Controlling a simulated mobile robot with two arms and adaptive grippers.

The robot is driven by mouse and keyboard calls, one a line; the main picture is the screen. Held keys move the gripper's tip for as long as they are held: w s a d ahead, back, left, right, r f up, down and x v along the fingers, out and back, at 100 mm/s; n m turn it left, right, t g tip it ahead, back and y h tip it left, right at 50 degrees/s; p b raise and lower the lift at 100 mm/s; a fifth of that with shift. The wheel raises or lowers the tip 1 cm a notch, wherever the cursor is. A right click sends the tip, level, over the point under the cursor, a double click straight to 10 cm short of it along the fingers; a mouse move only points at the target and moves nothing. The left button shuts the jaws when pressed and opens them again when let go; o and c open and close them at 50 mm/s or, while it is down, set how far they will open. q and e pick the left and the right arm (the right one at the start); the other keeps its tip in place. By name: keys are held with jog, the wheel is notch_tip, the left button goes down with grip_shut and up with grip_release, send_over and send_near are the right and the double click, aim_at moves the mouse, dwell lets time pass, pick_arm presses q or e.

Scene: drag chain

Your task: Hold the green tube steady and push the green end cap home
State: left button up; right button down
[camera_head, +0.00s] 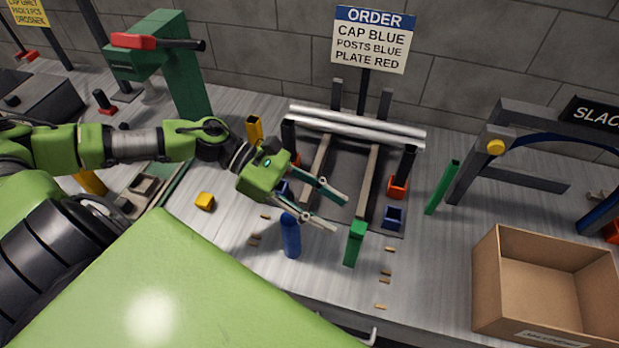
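A short green tube (353,251) stands upright near the front of the bench, with a slightly wider, brighter green cap-like piece (358,230) at its top. I cannot tell how far that piece is seated. A thinner, taller green tube (442,187) with a dark top stands further right, leaning a little in the picture. My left gripper (340,213) is open, with its two fingers spread and pointing right toward the short green tube. No object shows between its fingertips. My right gripper is not in view.
A blue tube (290,236) stands below the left gripper. A dark frame with silver bars (357,127) stands behind, with a blue square holder (393,217) nearby. Small tan pieces (384,281) lie in front. An open cardboard box (487,283) is at right.

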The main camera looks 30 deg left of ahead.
pick_arm(q)
jog(key=shift+v, duration=2.5)
